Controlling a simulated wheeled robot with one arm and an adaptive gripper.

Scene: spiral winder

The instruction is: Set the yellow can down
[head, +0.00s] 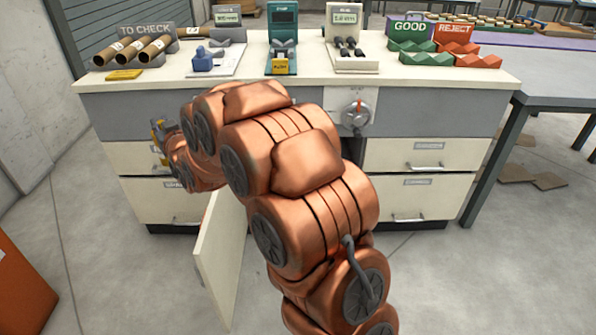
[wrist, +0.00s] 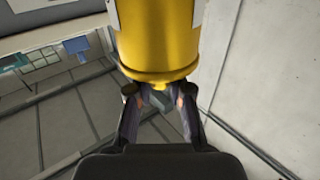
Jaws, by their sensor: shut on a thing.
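The yellow can (wrist: 158,38) fills the top middle of the wrist view, and its upper part is cut off by the frame edge. My gripper (wrist: 159,92) is shut on its near end, with one finger on each side. In the head view my gripper (head: 160,138) is at the left end of my arm, in front of the bench drawers and below the worktop edge. A small patch of yellow shows there, but my arm hides most of it and I cannot make out the can's shape.
The bench worktop (head: 205,86) holds a TO CHECK rack (head: 140,50) with several tubes, gauges, and GOOD (head: 409,42) and REJECT (head: 456,46) trays. A cabinet door (head: 220,255) stands open below. A grey table (head: 560,80) is at the right.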

